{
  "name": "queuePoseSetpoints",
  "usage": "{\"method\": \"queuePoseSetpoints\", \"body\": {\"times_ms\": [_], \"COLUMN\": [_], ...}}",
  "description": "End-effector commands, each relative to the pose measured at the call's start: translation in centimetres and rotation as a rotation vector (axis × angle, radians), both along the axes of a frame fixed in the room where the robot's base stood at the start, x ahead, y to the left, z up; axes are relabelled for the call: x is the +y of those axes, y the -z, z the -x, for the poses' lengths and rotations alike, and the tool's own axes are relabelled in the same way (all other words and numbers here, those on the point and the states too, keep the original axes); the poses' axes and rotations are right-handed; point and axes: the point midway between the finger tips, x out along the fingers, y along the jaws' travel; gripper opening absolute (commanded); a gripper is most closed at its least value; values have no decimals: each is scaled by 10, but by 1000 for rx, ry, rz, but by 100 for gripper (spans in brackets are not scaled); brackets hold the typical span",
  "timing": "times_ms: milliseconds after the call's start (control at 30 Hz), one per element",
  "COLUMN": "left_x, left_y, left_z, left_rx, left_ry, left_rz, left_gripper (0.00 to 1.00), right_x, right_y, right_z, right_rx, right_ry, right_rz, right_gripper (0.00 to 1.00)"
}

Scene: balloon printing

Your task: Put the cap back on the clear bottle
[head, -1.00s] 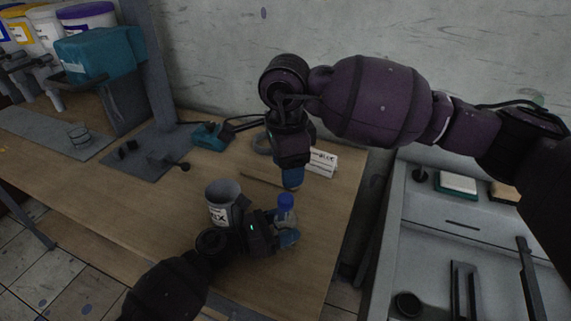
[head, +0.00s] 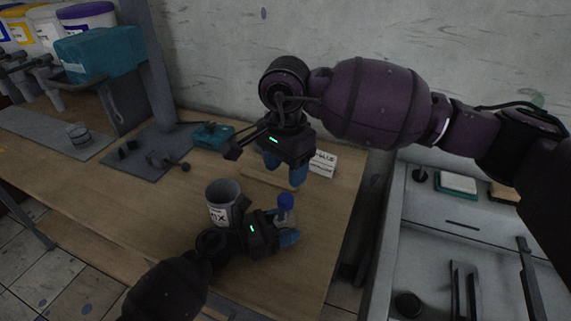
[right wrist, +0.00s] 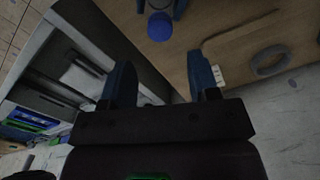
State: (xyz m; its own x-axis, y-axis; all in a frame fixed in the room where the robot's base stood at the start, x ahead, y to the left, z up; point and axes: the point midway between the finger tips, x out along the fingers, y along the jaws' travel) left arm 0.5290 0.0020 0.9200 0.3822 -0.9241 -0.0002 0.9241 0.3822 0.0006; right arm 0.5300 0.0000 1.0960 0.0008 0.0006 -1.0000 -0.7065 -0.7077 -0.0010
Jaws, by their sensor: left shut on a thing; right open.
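The clear bottle (head: 284,216) stands upright near the front right of the wooden table. The blue cap (head: 285,201) sits on its top; how tightly it is on cannot be seen. My left gripper (head: 286,237) is shut around the bottle's body and hides much of it. My right gripper (head: 285,176) is open and empty, above and behind the cap. In the right wrist view, the cap (right wrist: 159,27) shows beyond the right gripper's two spread fingers (right wrist: 161,77), apart from them.
A grey container marked MIX (head: 219,211) stands just left of the bottle. A white label card (head: 323,164) stands behind, near the right gripper. A teal device (head: 211,136) lies at the back. The left-front table is clear.

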Motion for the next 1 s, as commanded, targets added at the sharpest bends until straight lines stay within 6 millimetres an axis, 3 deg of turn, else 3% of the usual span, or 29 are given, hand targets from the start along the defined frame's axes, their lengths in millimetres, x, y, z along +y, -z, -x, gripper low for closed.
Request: {"method": "queuePoseSetpoints", "body": {"times_ms": [533, 1000], "left_x": [0, 0], "left_y": [0, 0], "left_z": [0, 0], "left_rx": [0, 0], "left_ry": [0, 0], "left_rz": [0, 0], "left_gripper": [0, 0], "right_x": [0, 0], "right_y": [67, 77], "right_z": [0, 0], "right_rx": [3, 1], "right_ry": [2, 1], "right_rz": [0, 1], "right_gripper": [55, 55]}}
